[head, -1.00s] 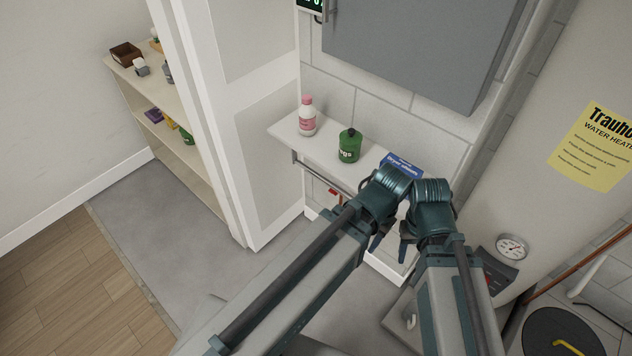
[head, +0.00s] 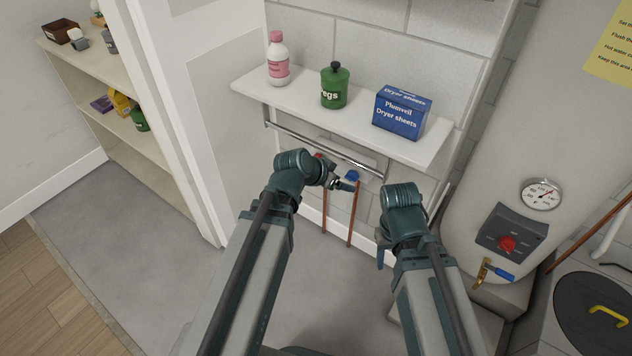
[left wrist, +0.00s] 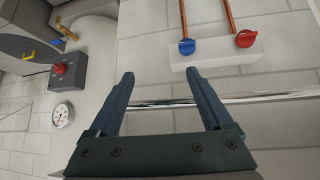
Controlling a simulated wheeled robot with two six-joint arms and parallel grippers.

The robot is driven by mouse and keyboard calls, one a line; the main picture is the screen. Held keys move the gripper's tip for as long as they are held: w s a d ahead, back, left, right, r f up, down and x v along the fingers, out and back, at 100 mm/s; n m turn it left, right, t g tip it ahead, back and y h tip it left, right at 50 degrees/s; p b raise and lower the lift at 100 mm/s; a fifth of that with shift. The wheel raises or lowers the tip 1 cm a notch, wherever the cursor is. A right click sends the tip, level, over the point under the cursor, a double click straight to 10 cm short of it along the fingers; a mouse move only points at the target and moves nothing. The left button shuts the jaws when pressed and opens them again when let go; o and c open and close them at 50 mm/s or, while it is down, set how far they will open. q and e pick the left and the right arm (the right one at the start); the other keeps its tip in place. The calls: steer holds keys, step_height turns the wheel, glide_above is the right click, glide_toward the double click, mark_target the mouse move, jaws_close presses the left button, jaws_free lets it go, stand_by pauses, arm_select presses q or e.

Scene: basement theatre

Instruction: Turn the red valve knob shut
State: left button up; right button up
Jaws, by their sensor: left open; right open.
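The red valve knob (left wrist: 245,39) shows beside a blue valve knob (left wrist: 187,46) on a pale wall box, each on a copper pipe. In the head view the red knob (head: 319,156) is partly hidden behind my left gripper (head: 344,184); the blue knob (head: 352,176) shows to its right. My left gripper is open and empty; in the left wrist view its two fingers (left wrist: 165,90) stand apart, with both knobs beyond and to the right, not touching. My right gripper (head: 382,250) points down to the right of the pipes, touching neither knob.
A chrome rail (head: 330,147) runs under the white shelf (head: 300,104), close to my left gripper. A pink bottle (head: 278,62), green pegs tub (head: 334,88) and blue dryer-sheets box (head: 402,113) stand on the shelf. The water heater's separate red dial (head: 507,244) is at right.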

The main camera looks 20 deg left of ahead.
arm_select(q)
steer(key=w+a+f+n+t+y+b, duration=0.1)
steer(key=w+a+f+t+b, duration=0.25)
steer(key=a+b, duration=0.35)
steer(key=w+a+f+t+y+b, duration=0.1)
steer(key=w+a+f+t+b, duration=0.2)
steer(key=a+f+b, duration=0.3)
steer(key=shift+g, duration=0.25)
steer(key=b+x, duration=0.2)
steer(key=x, duration=0.2)
steer(key=b+x, duration=0.2)
steer(key=x, duration=0.3)
steer(key=b+x, duration=0.2)
steer(key=x, duration=0.2)
steer(key=shift+w+a+r, duration=0.25)
steer(key=shift+w+a, duration=0.05)
steer(key=shift+w, duration=0.15)
arm_select(e)
step_height(320, 180, down, 22)
steer(key=shift+r, duration=0.1)
arm_select(q)
steer(key=c, duration=1.3)
steer(key=shift+n, duration=0.3)
